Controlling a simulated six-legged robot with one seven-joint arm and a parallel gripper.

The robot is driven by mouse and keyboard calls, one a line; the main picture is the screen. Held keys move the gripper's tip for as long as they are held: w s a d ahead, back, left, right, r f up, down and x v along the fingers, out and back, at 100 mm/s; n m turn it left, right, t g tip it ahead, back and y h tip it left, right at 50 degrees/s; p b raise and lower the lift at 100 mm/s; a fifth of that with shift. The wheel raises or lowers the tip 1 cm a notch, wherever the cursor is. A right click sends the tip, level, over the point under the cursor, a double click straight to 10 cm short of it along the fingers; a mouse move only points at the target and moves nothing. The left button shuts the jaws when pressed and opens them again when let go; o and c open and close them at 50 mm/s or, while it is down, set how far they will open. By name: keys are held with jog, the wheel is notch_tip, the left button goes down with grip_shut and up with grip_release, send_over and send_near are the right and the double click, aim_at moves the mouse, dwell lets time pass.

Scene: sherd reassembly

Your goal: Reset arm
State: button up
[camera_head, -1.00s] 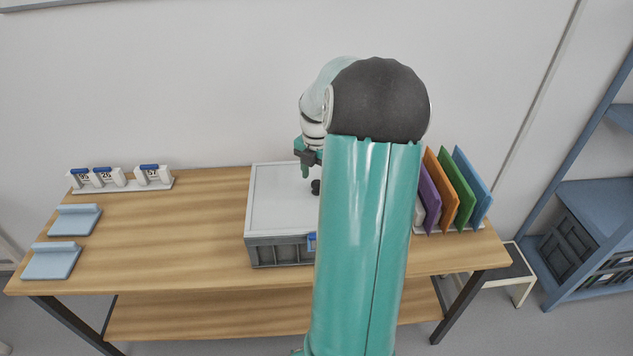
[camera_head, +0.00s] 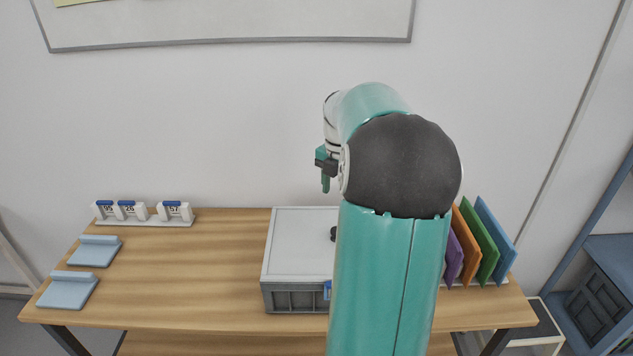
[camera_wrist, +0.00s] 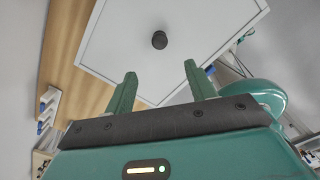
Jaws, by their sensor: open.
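My gripper (camera_head: 326,182) hangs fingers-down above a grey box with a white lid (camera_head: 295,245) on the wooden table. In the wrist view my gripper (camera_wrist: 160,85) is open, its two green fingers apart with nothing between them. A dark round knob (camera_wrist: 159,40) stands on the white lid (camera_wrist: 115,40), beyond the fingertips and apart from them. In the head view my arm hides the right part of the box and most of the knob (camera_head: 333,234).
White holders with numbered tags (camera_head: 143,213) stand at the table's back left. Two light blue stands (camera_head: 95,251) lie at the left edge. Coloured upright panels (camera_head: 482,240) stand at the right. The wooden table (camera_head: 205,270) is bare between the stands and the box.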

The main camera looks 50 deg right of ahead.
jog(key=w+a+r+m+t+h, duration=0.1)
jog(key=a+r+m, duration=0.25)
jog(key=a, duration=0.75)
jog(key=w+a+r+m+t+h, duration=0.1)
jog(key=w+a+r+m, duration=0.2)
jog(key=a, duration=0.8)
jog(key=s+a+f+m+t+y, duration=0.1)
jog(key=s+a+m, duration=0.4)
jog(key=a, duration=0.4)
jog(key=s+a+f+m+t+y, duration=0.1)
jog(key=s+a+m+t, duration=0.1)
jog(key=s+a+m, duration=0.4)
jog(key=shift+s+a+f+m+t, duration=0.25)
jog(key=shift+a+m, duration=0.4)
jog(key=shift+a, duration=1.25)
